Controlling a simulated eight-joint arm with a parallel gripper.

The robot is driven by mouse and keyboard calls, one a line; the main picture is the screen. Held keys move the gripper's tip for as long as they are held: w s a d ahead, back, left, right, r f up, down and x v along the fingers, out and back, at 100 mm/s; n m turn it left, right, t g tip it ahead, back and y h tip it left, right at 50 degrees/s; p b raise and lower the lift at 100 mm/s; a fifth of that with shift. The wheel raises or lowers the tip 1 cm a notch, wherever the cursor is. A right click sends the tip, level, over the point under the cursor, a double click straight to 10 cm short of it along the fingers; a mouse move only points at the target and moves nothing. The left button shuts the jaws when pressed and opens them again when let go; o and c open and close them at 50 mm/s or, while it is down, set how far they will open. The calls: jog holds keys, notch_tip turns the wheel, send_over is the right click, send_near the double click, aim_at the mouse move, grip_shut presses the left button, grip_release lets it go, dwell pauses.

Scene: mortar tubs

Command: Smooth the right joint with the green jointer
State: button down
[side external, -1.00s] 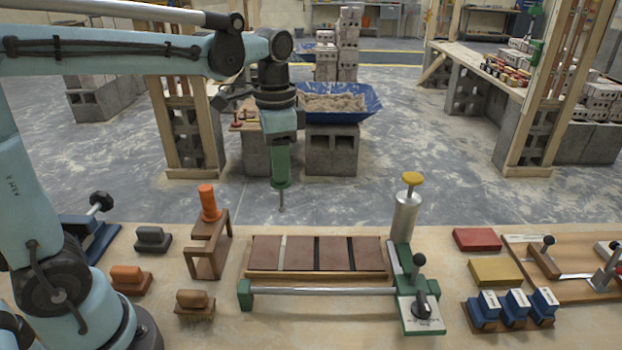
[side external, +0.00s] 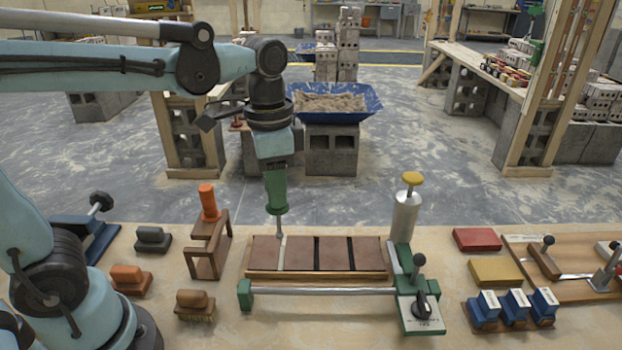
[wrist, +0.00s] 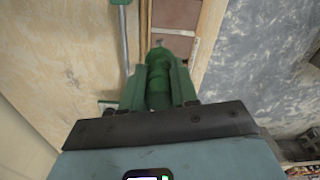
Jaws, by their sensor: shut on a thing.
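My gripper (side external: 275,178) is shut on the green jointer (side external: 277,198), which hangs upright with its metal tip down. In the wrist view the jointer (wrist: 158,84) sits between the two green fingers. The tip is at the far edge of the brick panel (side external: 333,254), by the left joint (side external: 283,253); I cannot tell whether it touches. The left joint is pale. The middle joint (side external: 317,254) and the right joint (side external: 351,254) look dark.
A metal rail (side external: 320,291) runs along the panel's near side. A silver cylinder with a yellow knob (side external: 405,215) stands at its right. A wooden stand with an orange-handled tool (side external: 209,203) is at the left. Red (side external: 477,239) and yellow (side external: 495,271) blocks lie further right.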

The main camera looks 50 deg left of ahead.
aim_at(277, 214)
jog(key=shift+s+d+f, duration=0.25)
jog(key=shift+s+d, duration=0.2)
jog(key=shift+s, duration=0.15)
jog(key=shift+f, duration=2.6)
jog(key=shift+f, duration=0.35)
jog(key=shift+w+a, duration=0.1)
jog(key=shift+w+a, duration=0.4)
jog(key=shift+w+a, duration=0.15)
jog(key=shift+w+a, duration=0.4)
jog(key=shift+w+a, duration=0.15)
jog(key=shift+w+a, duration=0.35)
